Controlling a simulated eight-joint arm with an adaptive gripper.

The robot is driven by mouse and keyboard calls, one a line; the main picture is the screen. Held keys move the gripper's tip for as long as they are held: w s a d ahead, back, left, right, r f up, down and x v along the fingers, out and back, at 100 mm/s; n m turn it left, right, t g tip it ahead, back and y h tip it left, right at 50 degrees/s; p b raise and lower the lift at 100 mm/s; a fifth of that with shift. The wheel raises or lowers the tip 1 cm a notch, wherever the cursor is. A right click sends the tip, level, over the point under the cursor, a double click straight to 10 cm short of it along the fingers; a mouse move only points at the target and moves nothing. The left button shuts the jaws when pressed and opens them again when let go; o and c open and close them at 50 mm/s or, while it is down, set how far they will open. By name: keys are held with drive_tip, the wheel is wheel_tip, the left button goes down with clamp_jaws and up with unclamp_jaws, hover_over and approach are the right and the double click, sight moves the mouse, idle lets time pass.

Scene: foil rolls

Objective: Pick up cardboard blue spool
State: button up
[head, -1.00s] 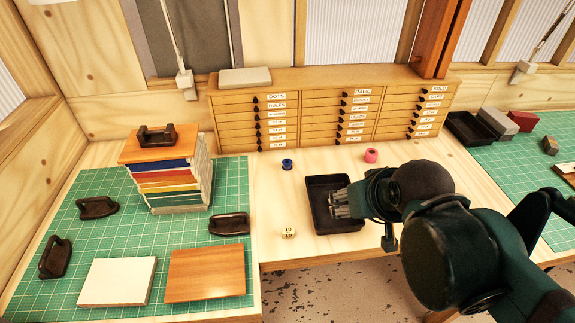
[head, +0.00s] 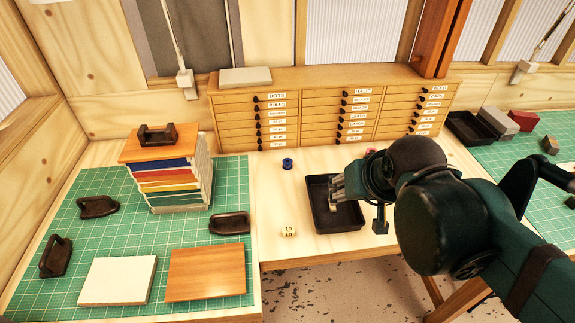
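The blue spool (head: 287,164) stands on the bare wooden table in the head view, left of the black tray's far corner. My gripper (head: 335,192) is over the black tray (head: 340,227), to the right of the spool and nearer the front, apart from it. The fingers are small and partly covered by my own arm, so I cannot tell whether they are open or shut. No object is clearly visible between them.
A pink spool (head: 369,152) is mostly hidden behind my arm. A cream block with lettering (head: 288,231) sits left of the tray. A drawer cabinet (head: 330,108) lines the back. A book stack (head: 175,180) stands left. Bare table surrounds the blue spool.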

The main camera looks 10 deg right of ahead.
drive_tip(key=w+a+r+m+g, duration=0.2)
drive_tip(key=w+m, duration=0.4)
drive_tip(key=w, duration=0.6)
drive_tip(key=m+g, duration=0.5)
drive_tip(key=m, duration=1.3)
hover_over(287, 161)
drive_tip(key=s, duration=0.1)
wheel_tip(287, 161, down, 24)
drive_tip(key=shift+d, duration=0.1)
drive_tip(key=shift+f, duration=0.15)
drive_tip(key=shift+f, duration=1.2)
drive_tip(key=shift+f, duration=0.1)
drive_tip(key=shift+f, duration=2.5)
